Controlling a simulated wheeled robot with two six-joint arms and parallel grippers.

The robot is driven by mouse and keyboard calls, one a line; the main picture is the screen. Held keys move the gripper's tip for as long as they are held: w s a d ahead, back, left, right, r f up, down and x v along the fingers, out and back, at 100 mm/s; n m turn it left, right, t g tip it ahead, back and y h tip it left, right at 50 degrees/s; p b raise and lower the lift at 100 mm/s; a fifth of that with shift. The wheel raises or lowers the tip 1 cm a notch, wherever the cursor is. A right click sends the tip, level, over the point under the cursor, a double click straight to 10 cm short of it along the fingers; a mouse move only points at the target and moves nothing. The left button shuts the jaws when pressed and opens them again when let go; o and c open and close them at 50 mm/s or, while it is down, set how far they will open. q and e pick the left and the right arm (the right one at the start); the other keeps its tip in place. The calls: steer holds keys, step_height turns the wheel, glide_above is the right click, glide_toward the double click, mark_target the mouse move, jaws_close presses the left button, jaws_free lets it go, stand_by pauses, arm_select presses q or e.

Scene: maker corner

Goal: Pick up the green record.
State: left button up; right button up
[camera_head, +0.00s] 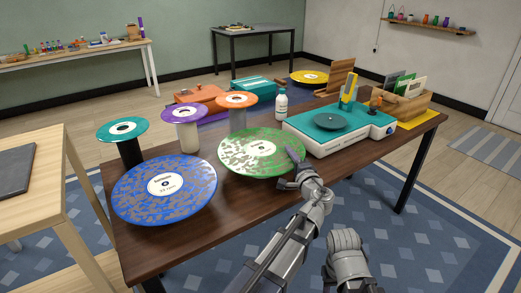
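The green record (243,149), mottled with grey and with a white label, is near the middle of the dark wooden table. What bears it underneath is hidden. My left gripper (290,170) is at its right front rim. The fingers are spread, one over the top of the rim and one lower, just outside or under the edge. I cannot tell whether they touch the record. My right gripper does not show; a grey arm part at the bottom is all I see beside the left arm.
A large blue record (140,195) lies close at the left. Teal (108,130), purple (172,113) and orange (248,100) small records sit on stands behind. A white turntable (318,140) stands at the right, with a spray bottle (281,104) behind. A wooden record crate (415,106) is beyond.

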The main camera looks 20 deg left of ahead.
arm_select(q)
jaws_close()
stand_by(1.1)
